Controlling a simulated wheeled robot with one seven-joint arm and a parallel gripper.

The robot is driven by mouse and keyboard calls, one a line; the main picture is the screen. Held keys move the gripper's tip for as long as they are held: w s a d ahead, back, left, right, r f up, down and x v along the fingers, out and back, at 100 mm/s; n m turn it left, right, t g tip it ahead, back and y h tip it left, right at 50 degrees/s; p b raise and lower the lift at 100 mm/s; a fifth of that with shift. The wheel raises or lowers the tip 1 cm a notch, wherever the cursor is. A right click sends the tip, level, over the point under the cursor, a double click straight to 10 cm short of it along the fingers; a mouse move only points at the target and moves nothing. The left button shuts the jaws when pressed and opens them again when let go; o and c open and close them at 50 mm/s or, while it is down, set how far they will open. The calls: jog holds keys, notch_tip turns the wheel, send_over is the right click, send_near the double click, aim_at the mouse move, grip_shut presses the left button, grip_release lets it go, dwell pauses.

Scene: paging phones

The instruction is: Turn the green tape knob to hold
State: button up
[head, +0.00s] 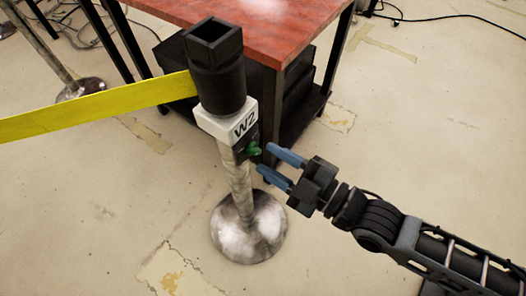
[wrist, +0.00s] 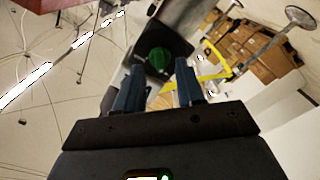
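The knob's pointer and markings are too small to read.
A yellow tape (head: 95,111) runs left from the post's black head (head: 216,70). A red-topped table (head: 265,25) with a dark cabinet stands close behind the post. The post's round base (head: 248,228) rests on the floor. Floor at the lower left is clear.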

aim_at(254, 150)
jog(key=shift+x, duration=1.45)
jog(key=shift+c, duration=0.2)
jog(key=c, duration=0.7)
jog(key=shift+o, duration=0.2)
